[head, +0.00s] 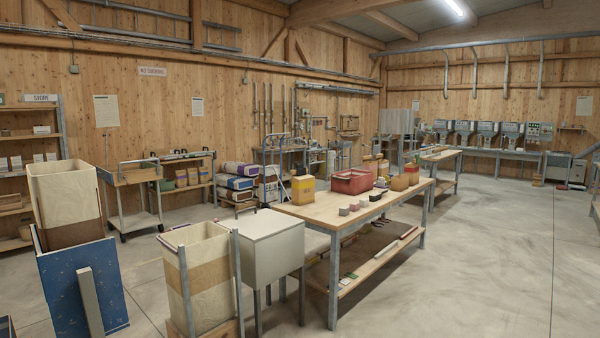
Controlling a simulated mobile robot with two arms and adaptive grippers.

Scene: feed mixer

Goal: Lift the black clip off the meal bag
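I cannot make out a black clip anywhere in the head view, and I cannot tell which bag is the meal bag. An open pale bag with a brown band (205,275) stands upright in a metal frame at the front left. A taller open pale bag (62,190) stands behind a blue panel at the far left. On the wooden table are a yellow bag (303,191) and smaller orange-tan bags (399,182), too small to show any clip. Neither of my grippers is in view.
The long wooden table (330,207) also carries a red crate (352,181) and several small blocks. A grey box on legs (272,240) stands at its near left end. The blue panel (85,285) fills the near left. Open concrete floor (490,260) lies to the right.

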